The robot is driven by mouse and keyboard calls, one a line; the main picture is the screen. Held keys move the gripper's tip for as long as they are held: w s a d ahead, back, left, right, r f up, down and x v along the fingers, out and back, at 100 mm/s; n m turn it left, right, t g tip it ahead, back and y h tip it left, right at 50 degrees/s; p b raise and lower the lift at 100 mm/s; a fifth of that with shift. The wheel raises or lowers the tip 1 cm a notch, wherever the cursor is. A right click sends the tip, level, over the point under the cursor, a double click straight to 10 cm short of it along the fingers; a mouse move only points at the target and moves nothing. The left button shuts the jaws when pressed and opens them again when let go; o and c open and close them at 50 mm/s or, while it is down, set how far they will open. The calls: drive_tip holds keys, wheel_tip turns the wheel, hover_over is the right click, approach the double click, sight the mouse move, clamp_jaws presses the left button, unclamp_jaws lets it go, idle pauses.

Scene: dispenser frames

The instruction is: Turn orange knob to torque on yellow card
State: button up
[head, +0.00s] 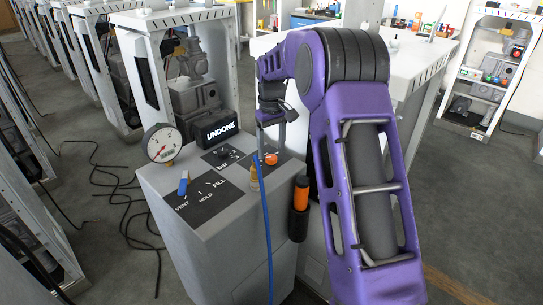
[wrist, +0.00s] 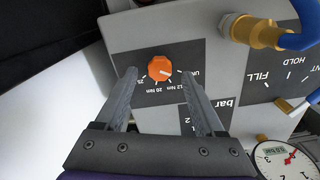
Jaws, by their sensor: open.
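The orange knob (wrist: 159,67) sits on a dark label panel in the wrist view. Printed marks around it include "12 Nm", "20 Nm" and a partly hidden "25". Its white pointer line points right and slightly down; I cannot tell exactly which mark it meets. In the head view the knob (head: 271,159) is on top of the grey cabinet. My gripper (wrist: 159,74) is open and empty, its fingers reaching toward the knob with one on each side in the picture. In the head view my gripper (head: 268,120) hangs above the panel beside the knob. I see no yellow card.
Cables lie on the floor.

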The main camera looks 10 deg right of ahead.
drive_tip(key=shift+f, duration=1.15)
clamp_jaws()
